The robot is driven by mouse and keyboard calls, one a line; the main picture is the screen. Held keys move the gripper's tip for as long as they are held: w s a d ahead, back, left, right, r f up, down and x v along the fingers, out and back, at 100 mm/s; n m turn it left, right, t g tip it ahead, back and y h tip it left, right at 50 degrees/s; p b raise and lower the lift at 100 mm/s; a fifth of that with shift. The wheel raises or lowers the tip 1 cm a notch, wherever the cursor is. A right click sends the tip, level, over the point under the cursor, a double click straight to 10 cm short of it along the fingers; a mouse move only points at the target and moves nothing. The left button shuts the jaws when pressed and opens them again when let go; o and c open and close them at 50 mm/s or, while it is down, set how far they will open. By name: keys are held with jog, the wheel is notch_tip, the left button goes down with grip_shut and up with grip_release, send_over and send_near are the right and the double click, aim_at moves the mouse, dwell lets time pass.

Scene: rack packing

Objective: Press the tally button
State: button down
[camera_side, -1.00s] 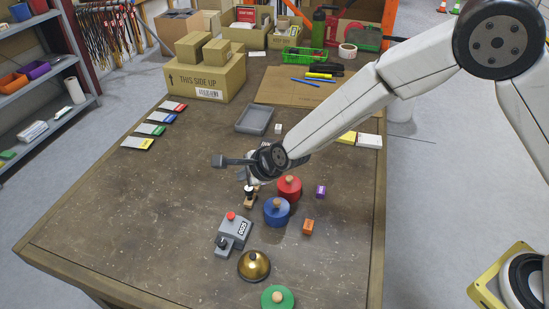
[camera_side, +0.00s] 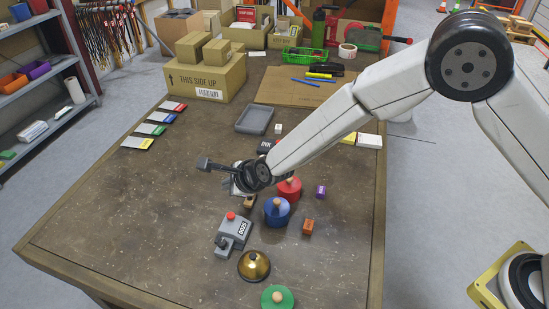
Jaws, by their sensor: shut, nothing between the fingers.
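A blue lidded pot (camera_side: 277,212) and a red one (camera_side: 291,189) stand right of the counter. A brass bell (camera_side: 254,266) and a green knobbed lid (camera_side: 278,298) are in front. A small wooden piece (camera_side: 249,202) is near my gripper.

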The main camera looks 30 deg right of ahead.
aim_at(234, 216)
jog(key=shift+f, duration=4.15)
jog(key=shift+f, duration=0.95)
jog(key=shift+r, duration=0.9)
jog(key=shift+r, duration=0.1)
dwell(0.3)
jog(key=shift+r, duration=2.45)
